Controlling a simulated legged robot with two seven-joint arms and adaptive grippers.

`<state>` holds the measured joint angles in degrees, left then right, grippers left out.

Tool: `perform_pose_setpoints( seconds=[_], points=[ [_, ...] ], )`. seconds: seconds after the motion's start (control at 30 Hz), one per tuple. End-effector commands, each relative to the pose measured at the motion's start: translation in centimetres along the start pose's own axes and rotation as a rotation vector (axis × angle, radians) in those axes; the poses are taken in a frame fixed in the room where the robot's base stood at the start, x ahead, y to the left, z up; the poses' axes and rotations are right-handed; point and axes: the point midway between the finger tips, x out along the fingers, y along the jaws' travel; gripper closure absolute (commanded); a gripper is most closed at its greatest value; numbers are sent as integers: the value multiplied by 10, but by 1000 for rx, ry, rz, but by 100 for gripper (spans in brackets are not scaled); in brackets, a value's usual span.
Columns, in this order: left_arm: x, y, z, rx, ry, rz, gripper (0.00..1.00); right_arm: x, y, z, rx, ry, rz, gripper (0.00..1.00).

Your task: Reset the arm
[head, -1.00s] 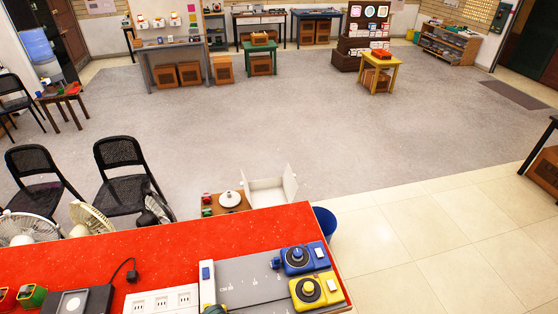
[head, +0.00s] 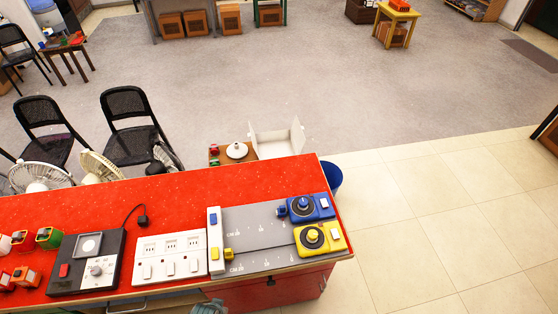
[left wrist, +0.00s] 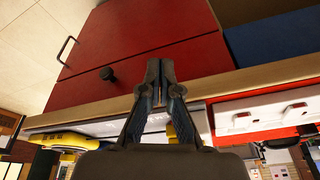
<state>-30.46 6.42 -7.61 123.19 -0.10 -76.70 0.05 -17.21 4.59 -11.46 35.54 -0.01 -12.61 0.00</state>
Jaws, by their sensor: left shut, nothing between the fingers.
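My left gripper (left wrist: 160,75) shows in the left wrist view with its two dark fingers together and nothing between them. It is in front of the red cabinet (left wrist: 150,40), which has a black knob (left wrist: 107,74) and a bar handle (left wrist: 66,50). The view is turned over, with the bench's edge (left wrist: 250,78) crossing behind the fingers. In the head view a grey ribbed part (head: 209,307) shows at the bottom edge; I cannot tell which part it is. My right gripper is not in view.
The red bench top (head: 170,195) carries a black scale-like box (head: 86,262), a white socket strip (head: 170,259), and a grey measuring board (head: 262,222) with blue (head: 310,207) and yellow (head: 320,239) units. A blue bin (head: 332,177) stands behind its right end. Tiled floor (head: 440,210) is clear at right.

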Motion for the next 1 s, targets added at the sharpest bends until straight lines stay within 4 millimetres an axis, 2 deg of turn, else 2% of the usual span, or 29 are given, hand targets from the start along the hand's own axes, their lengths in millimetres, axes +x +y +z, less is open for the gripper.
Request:
perform_pose_setpoints(
  seconds=[0.03,0.17,0.27,0.3,0.37,0.4,0.47,0.5,0.6,0.73,0.83,1.0],
  points=[
    [24,1,7,2,-13,2,100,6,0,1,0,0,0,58],
    [86,4,30,6,-35,6,100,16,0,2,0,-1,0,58],
    [146,7,61,11,-61,10,100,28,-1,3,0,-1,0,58],
    [172,9,78,13,-73,11,100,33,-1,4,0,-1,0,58],
    [211,10,108,16,-91,13,100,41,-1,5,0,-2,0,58],
    [233,12,129,19,-102,15,100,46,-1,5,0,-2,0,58],
    [263,14,162,23,-119,17,100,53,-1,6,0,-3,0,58],
    [280,14,184,26,-131,18,100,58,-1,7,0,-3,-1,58],
    [310,15,236,32,-153,20,100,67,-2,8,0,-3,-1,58],
    [327,15,285,37,-173,22,100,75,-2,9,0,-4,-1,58],
    [332,15,305,40,-180,22,100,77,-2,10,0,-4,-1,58],
    [332,15,313,41,-181,23,100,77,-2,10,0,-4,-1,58]
  ],
)
